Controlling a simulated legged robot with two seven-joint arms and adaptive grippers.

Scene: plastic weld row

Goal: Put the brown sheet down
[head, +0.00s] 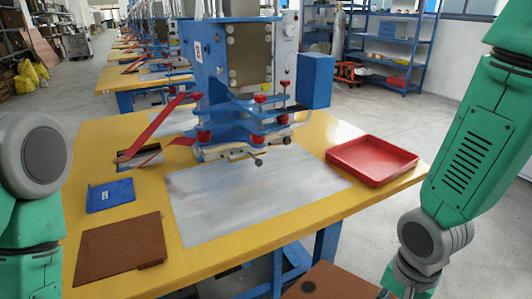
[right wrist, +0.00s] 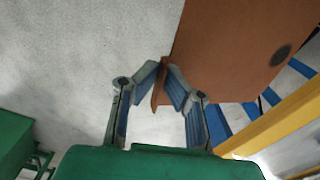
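A brown sheet (head: 332,284) with a dark round spot shows at the bottom edge of the head view, in front of the table's near edge and off the tabletop. It also fills the upper right of the right wrist view (right wrist: 225,50). My right gripper (right wrist: 164,72) is shut on a tab at this sheet's edge, its fingertips on either side of it. A second brown sheet (head: 118,248) lies flat on the yellow table (head: 270,237) at the front left. My left arm shows at the left edge, but its gripper is out of view.
A grey metal plate (head: 250,200) covers the table's middle under the blue press (head: 235,75). The grey floor (right wrist: 60,60) lies below my right gripper.

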